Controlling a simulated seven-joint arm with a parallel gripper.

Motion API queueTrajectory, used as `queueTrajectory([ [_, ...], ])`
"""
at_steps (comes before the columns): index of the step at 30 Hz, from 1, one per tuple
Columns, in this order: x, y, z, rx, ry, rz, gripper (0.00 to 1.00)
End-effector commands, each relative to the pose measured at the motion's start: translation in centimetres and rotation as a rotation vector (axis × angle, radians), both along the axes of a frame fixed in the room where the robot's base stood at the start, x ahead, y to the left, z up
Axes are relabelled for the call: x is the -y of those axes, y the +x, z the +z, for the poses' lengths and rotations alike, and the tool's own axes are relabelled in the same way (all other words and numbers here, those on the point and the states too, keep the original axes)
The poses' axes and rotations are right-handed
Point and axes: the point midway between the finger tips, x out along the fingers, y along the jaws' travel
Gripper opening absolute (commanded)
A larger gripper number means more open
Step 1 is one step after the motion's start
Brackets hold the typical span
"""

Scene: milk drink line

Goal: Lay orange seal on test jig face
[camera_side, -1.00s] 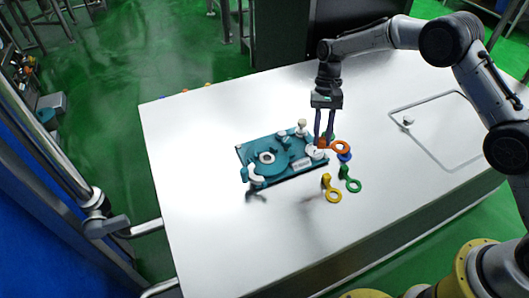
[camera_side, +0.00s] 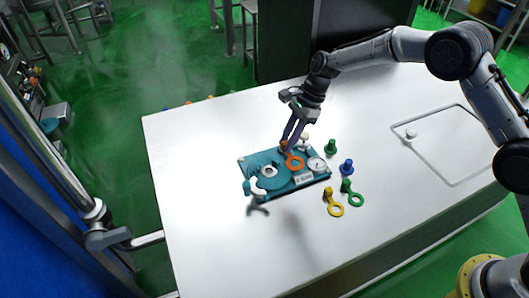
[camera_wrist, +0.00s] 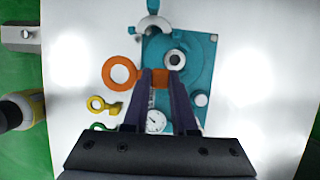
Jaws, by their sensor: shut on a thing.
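The orange seal (camera_side: 295,163) is a flat ring with a tab. My gripper (camera_side: 287,148) is shut on its tab, over the teal test jig (camera_side: 314,181). In the wrist view the tab lies between my fingertips (camera_wrist: 160,78), and the orange ring (camera_wrist: 109,78) sticks out left, past the plate's edge. The jig's round face has a pale ring with a dark centre (camera_wrist: 175,60), just beyond my fingertips and uncovered. It also shows left of the seal in the side view (camera_side: 269,171). I cannot tell how high the seal is above the jig.
A yellow seal (camera_side: 335,210) and a green one (camera_side: 356,200) lie right of the jig. A blue piece (camera_side: 346,167) and another green piece (camera_side: 331,148) stand nearby. The jig carries a dial gauge (camera_side: 317,164) and a white curved part (camera_side: 259,186). The table's left side is clear.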

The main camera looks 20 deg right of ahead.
Motion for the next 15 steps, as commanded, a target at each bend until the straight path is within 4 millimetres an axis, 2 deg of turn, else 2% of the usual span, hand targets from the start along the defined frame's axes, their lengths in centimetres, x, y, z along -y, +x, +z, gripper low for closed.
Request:
queueTrajectory([
  [6, -1.2, 3.4, -1.7, 0.001, 0.000, 0.002, 0.00],
  [15, -2.4, 6.8, -5.3, -0.001, -0.001, 0.001, 0.00],
])
